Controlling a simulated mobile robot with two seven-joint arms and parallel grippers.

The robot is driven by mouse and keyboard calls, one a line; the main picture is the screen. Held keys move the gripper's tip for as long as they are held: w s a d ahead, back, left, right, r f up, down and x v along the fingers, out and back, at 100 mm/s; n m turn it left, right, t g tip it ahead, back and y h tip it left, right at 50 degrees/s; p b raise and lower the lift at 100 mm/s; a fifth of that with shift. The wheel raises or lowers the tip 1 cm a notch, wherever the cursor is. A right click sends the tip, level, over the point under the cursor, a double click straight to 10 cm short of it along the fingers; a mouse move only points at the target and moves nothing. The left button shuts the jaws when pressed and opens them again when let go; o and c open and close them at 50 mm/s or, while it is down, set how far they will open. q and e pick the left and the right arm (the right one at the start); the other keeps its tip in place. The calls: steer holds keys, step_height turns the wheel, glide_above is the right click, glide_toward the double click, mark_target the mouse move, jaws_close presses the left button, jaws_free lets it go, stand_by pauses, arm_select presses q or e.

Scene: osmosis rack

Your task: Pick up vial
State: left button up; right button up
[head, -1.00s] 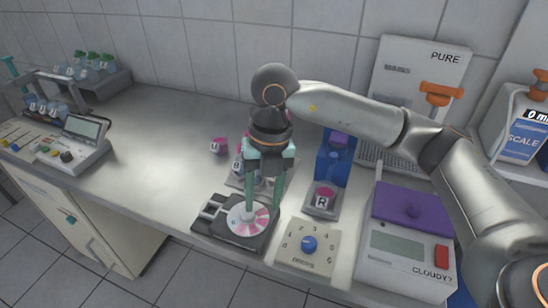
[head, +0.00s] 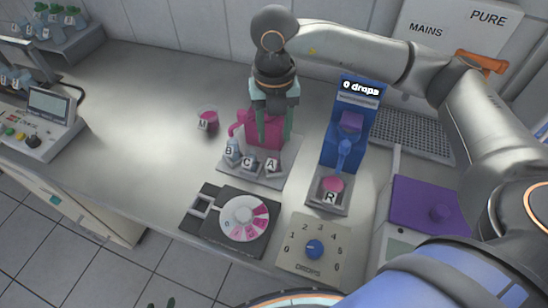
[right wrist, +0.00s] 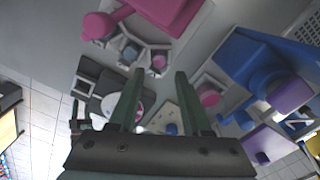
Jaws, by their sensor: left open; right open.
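Vials labelled B (head: 232,151), C (head: 249,162) and A (head: 271,166) stand in a small grey rack (head: 270,183). A vial with pink contents labelled M (head: 208,121) stands alone to their left. A pink-topped vial labelled R (head: 331,193) sits at the foot of a blue dropper stand (head: 345,112). My right gripper (head: 275,138) is open, fingers down, just behind the rack vials and in front of a pink jug (head: 246,124). In the right wrist view nothing is between its fingers (right wrist: 159,72). Only the tips of my left gripper (head: 161,303) show at the bottom edge.
A dark device with a pink-and-white disc (head: 244,218) lies in front of the rack. A dial box (head: 313,245) and a purple-lidded device (head: 432,205) are to the right.

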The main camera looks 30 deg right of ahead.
mark_target(274, 154)
step_height(274, 154, down, 3)
steer(key=shift+r, duration=0.1)
steer(key=shift+s+a+f+p, duration=0.1)
steer(key=shift+f+p, duration=0.2)
steer(key=shift+f, duration=1.05)
steer(key=shift+s+a+f+p, duration=0.1)
steer(key=shift+f+p, duration=0.15)
steer(key=shift+f, duration=1.05)
jaws_close()
